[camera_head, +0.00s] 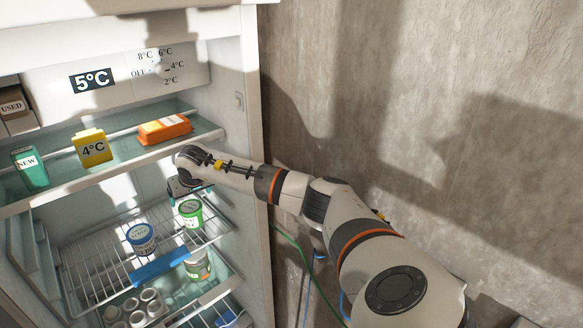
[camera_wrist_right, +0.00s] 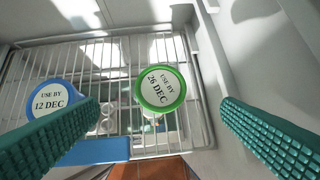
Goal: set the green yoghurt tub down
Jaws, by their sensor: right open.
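The green yoghurt tub (camera_head: 190,213) stands upright on the wire shelf (camera_head: 100,250) inside the fridge, towards its right side. Its green-rimmed lid reads "USE BY 26 DEC" in the right wrist view (camera_wrist_right: 162,90). My right gripper (camera_head: 180,190) reaches into the fridge just above and behind the tub as the head view shows it. In the right wrist view its two teal ribbed fingers (camera_wrist_right: 160,112) are spread wide, with the tub beyond and between them and clear gaps on both sides. My left gripper is in neither view.
A blue-lidded tub (camera_head: 141,236), marked 12 DEC (camera_wrist_right: 55,95), stands left on the same shelf. A blue strip (camera_head: 160,267) lies along the shelf front. Above, a glass shelf (camera_head: 60,188) holds green, yellow and orange packs. The fridge's side wall (camera_head: 245,200) is close right.

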